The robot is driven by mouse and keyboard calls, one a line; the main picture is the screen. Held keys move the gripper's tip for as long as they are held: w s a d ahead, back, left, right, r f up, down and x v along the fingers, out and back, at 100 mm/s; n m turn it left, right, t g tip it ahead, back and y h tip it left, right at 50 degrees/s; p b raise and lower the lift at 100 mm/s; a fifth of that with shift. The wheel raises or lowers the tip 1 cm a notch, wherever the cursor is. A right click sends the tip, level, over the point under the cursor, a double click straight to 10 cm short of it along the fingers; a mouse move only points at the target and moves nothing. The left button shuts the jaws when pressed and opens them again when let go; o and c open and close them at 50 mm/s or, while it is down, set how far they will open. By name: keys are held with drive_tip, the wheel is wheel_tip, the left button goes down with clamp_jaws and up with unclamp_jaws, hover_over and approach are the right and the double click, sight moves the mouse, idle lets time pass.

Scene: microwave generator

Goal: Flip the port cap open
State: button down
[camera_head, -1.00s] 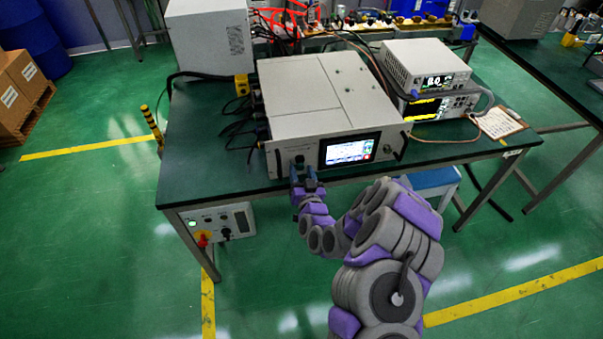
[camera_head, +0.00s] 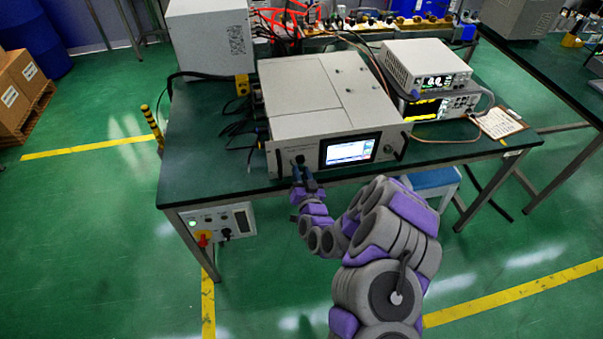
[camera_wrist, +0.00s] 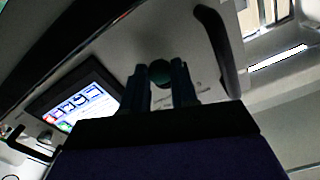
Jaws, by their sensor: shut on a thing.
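The microwave generator (camera_head: 322,100) is a light grey box on the green-topped table, with a lit screen (camera_head: 350,151) on its front panel. The port cap (camera_wrist: 160,72) is a small dark round piece on that panel, seen between my fingers in the wrist view. My gripper (camera_head: 299,170) is at the lower left of the panel, left of the screen. In the wrist view my gripper (camera_wrist: 161,82) has one dark finger on each side of the cap, shut on it. The fingers hide the cap's sides, and its hinge cannot be made out.
A dark handle (camera_wrist: 220,50) stands out from the panel close beside my fingers. Stacked instruments (camera_head: 428,80) and a clipboard (camera_head: 497,122) stand to the right. A control box (camera_head: 218,222) hangs below the table's front edge. Cables lie left of the generator.

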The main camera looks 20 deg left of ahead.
drive_tip(key=m, duration=0.3)
drive_tip(key=s+a+f+m, duration=0.1)
drive_tip(key=m, duration=0.3)
drive_tip(key=a+m, duration=0.1)
drive_tip(key=m, duration=0.3)
drive_tip(key=shift+s+f, duration=0.15)
drive_tip(key=shift+f, duration=0.15)
drive_tip(key=shift+m, duration=0.3)
drive_tip(key=c, duration=1.1)
unclamp_jaws()
drive_tip(key=shift+f, duration=0.1)
drive_tip(key=shift+o, duration=1.2)
drive_tip(key=p+v, duration=0.6)
drive_tip(key=v, duration=1.1)
drive_tip(key=shift+s, duration=0.2)
